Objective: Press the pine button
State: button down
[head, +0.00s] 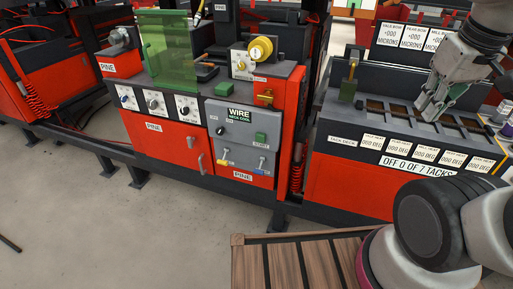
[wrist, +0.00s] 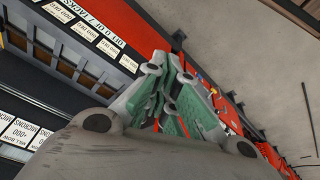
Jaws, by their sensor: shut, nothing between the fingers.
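A red cabinet labelled PINE (head: 180,141) stands in the centre-left of the head view. On its grey front panel is a green button (head: 261,138) with a small label that seems to read START below it. Nothing covers this button. My gripper (head: 428,108) is shut and empty, over the tack deck at the right, well to the right of the button and apart from it. In the wrist view my gripper (wrist: 178,62) shows its green-padded fingers together. I cannot make out the button in the wrist view.
The tack deck (head: 345,172) has slots and white labels, one reading OFF 0 OF 7 TACKS; an upright green-handled part (head: 349,82) stands on it. A green transparent shield (head: 168,50) and yellow spool (head: 261,49) sit on the PINE cabinet. Floor before the cabinet is clear.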

jog(key=w+a+f+n+h, duration=0.4)
jog(key=w+n, duration=0.1)
jog(key=w, duration=0.2)
jog(key=w+a+f+n+g+h, duration=0.1)
jog(key=w+a+f+n+h, duration=0.25)
jog(key=w, duration=0.45)
jog(key=w+a+f+n+h, duration=0.3)
jog(key=w+a+n+h, duration=0.15)
jog(key=w, duration=0.25)
jog(key=w+a+f+n+t, duration=0.4)
jog(key=a+f+n+t, duration=0.4)
jog(key=a+f, duration=0.4)
jog(key=s+a+f+n+t+y, duration=0.2)
jog(key=a+f+n+t, duration=0.1)
jog(key=a+f+n, duration=0.2)
jog(key=s+a+f+n+t+y, duration=0.3)
jog(key=a+f+n, duration=0.1)
jog(key=a+f, duration=0.5)
jog(key=shift+n, duration=0.4)
jog(key=shift+w, duration=0.1)
